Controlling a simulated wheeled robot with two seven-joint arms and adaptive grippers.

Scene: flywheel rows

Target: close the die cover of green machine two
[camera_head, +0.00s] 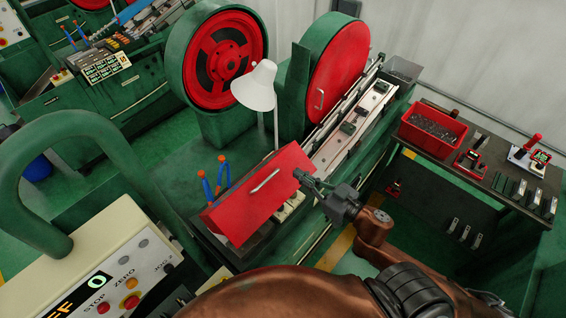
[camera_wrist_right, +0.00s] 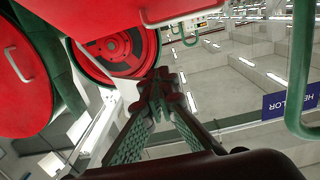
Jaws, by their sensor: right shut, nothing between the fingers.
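The red die cover (camera_head: 250,205) with a pale bar handle sits slanted over the die area of the green machine in the middle of the head view. Pale die parts (camera_head: 291,209) show along its right lower side. I cannot tell how far down the cover is. My right gripper (camera_head: 303,178) is shut and empty at the cover's upper right edge; I cannot tell if it touches. In the wrist view the shut fingers (camera_wrist_right: 160,85) point up towards a red panel with a handle (camera_wrist_right: 130,12), which looks like the cover. My left gripper is not in view.
Red flywheels (camera_head: 226,60) are farther back. A dark bench (camera_head: 480,180) with a red bin (camera_head: 433,127) is at the right. A control panel (camera_head: 95,262) fills the lower left.

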